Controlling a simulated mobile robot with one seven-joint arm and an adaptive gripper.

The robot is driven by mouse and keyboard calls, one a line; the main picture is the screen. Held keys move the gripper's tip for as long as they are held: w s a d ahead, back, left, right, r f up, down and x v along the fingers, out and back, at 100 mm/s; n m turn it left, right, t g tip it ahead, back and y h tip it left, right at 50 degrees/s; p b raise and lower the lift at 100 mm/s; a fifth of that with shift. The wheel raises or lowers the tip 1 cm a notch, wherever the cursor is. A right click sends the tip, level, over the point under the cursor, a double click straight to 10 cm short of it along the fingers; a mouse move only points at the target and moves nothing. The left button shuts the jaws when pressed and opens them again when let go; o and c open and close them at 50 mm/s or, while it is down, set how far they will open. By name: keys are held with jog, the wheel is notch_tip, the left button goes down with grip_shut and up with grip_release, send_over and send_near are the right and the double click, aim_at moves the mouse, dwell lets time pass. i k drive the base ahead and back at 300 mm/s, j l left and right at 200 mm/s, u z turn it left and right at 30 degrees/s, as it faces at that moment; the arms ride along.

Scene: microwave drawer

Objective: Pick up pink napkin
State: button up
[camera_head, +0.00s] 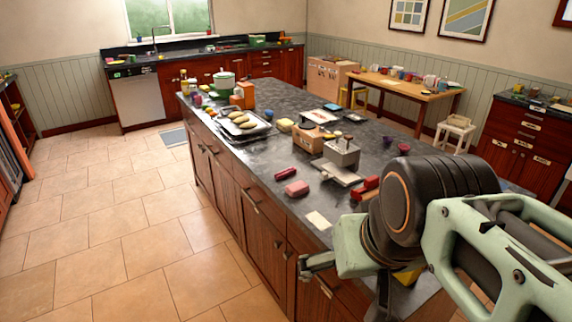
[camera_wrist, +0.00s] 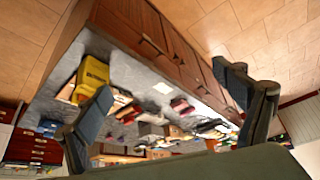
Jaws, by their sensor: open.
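A small pink folded item (camera_head: 297,188), which may be the pink napkin, lies flat on the dark island countertop near its left edge. In the wrist view a pinkish-red item (camera_wrist: 182,106) lies on the counter, seen between my fingers and beyond them. My gripper (camera_head: 343,284) is at the near end of the island, in front of and below the pink item in the head view, apart from it. In the wrist view my gripper (camera_wrist: 163,86) has its two fingers spread wide with nothing between them. My arm hides the near right part of the counter.
A pale flat square (camera_head: 318,220) lies nearer than the pink item. A dark red item (camera_head: 285,173), a grey metal device (camera_head: 341,160) and a red block (camera_head: 366,187) are close by. A yellow object (camera_wrist: 91,80) shows in the wrist view. The tiled floor left of the island is clear.

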aim_at(294, 189)
jog(key=i+j+z, duration=0.1)
jog(key=z, duration=0.35)
jog(key=i+j+z, duration=0.1)
jog(key=z, duration=0.3)
jog(key=i+j+z, duration=0.25)
jog(key=j+z, duration=0.2)
jog(key=j, duration=0.2)
jog(key=i+j, duration=0.1)
jog(key=j, duration=0.25)
jog(key=i+j, duration=0.1)
jog(key=j, duration=0.2)
jog(key=i+j+z, duration=0.1)
jog(key=j, duration=0.25)
jog(key=i+j, duration=0.15)
jog(key=j, duration=0.15)
